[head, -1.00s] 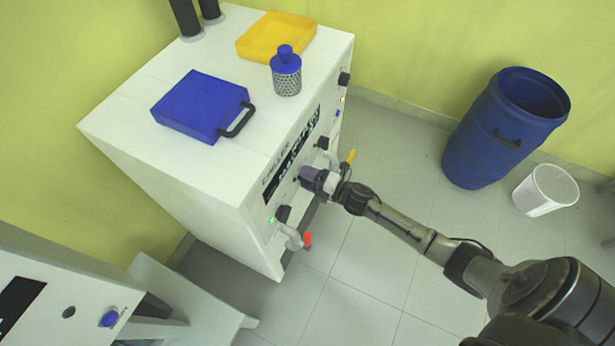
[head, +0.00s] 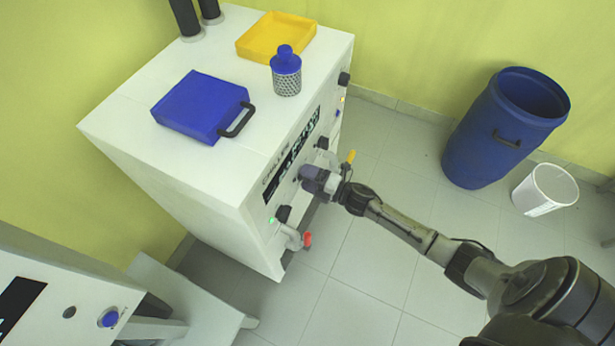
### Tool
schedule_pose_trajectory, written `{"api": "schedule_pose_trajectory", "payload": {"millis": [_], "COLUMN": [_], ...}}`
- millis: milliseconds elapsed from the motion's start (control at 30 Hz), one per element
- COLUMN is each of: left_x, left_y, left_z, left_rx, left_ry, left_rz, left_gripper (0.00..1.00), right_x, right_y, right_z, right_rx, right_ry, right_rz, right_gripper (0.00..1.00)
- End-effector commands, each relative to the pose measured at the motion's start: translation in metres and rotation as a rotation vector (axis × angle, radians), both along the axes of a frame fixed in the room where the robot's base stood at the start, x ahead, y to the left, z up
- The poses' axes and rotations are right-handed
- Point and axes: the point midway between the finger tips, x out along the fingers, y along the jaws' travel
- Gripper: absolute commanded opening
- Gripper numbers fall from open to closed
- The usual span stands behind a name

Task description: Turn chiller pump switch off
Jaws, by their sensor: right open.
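The chiller is the white cabinet (head: 215,180) with a dark display (head: 291,160) on its front face. My right arm comes in from the lower right, and my right gripper (head: 308,175) is at the chiller's front, just below the display. The gripper is open; its fingers are close to the panel, and I cannot tell whether they touch it. The part of the panel behind the fingers is hidden, so the pump switch cannot be made out for certain. A green light (head: 272,220) glows near the front's lower left. My left gripper is not in view.
A red-handled valve (head: 306,240) and a yellow-handled valve (head: 350,157) stick out on either side of the gripper. A blue case (head: 195,105), a bottle (head: 286,75) and a yellow tray (head: 262,52) sit on top. A blue barrel (head: 480,140) and white bucket (head: 540,192) stand right.

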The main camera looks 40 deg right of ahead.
Motion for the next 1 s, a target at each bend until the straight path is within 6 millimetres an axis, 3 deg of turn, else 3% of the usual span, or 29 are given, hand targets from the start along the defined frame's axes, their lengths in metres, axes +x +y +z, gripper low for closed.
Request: {"api": "schedule_pose_trajectory", "payload": {"millis": [600, 1000], "left_x": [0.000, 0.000], "left_y": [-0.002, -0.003], "left_z": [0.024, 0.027], "left_rx": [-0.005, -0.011], "left_ry": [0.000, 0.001], "left_rz": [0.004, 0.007], "left_gripper": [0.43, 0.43], "right_x": [-0.099, -0.123], "right_y": [-0.043, -0.053], "right_z": [0.001, 0.000], "right_rx": [-0.001, 0.000], "right_ry": [0.002, 0.001], "right_rz": [0.000, 0.000], "right_gripper": [0.81, 0.81]}}
